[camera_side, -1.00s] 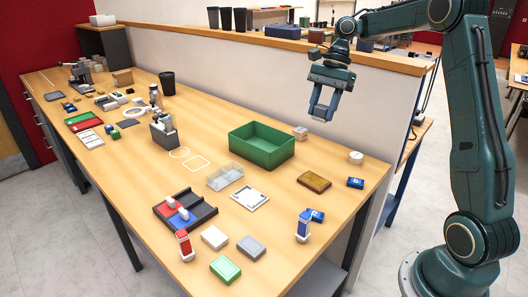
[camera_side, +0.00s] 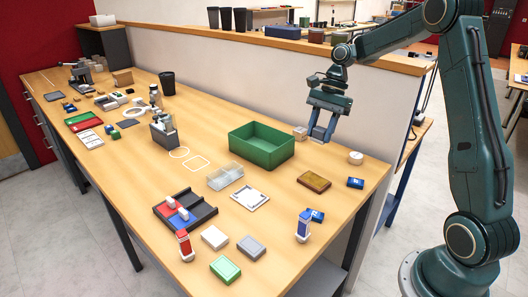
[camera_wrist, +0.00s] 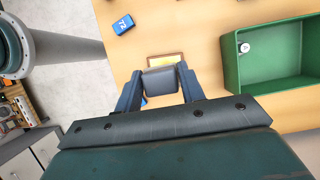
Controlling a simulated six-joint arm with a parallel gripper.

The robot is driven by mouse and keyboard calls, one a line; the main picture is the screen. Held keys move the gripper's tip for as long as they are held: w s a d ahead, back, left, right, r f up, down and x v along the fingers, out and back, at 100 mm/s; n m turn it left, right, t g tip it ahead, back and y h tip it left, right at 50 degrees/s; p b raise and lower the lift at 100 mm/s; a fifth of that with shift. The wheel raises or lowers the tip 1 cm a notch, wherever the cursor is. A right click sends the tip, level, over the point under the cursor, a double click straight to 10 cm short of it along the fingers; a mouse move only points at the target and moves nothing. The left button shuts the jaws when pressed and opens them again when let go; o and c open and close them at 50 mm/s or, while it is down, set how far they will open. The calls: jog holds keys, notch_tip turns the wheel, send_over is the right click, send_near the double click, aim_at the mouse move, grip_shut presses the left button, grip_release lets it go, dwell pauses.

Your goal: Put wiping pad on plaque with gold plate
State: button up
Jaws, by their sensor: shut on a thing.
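My gripper (camera_side: 320,138) is shut on a dark grey block, the wiping pad (camera_wrist: 160,80), held in the air between the two blue fingers. In the side view the pad (camera_side: 319,132) is small and partly covered by the fingers. The plaque with gold plate (camera_side: 314,181) is a brown-framed slab with a golden face, lying flat on the table below my gripper. In the wrist view the plaque (camera_wrist: 165,59) shows just beyond the pad, which hides part of it. The pad is above and apart from the plaque.
A green open bin (camera_side: 262,160) stands left of the plaque in the side view. A white card (camera_side: 249,198) lies to the left. A low wall runs behind the table.

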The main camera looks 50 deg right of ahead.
send_over(312, 182)
jog(key=d, duration=0.2)
jog(key=f, duration=0.9)
jog(key=shift+w+a, duration=0.1)
jog(key=shift+a, duration=0.15)
jog(key=shift+f, duration=0.15)
jog(key=shift+f, duration=2.05)
jog(key=o, duration=1)
jog(key=shift+f, duration=0.15)
jog(key=shift+c, duration=0.2)
jog(key=v, duration=1.2)
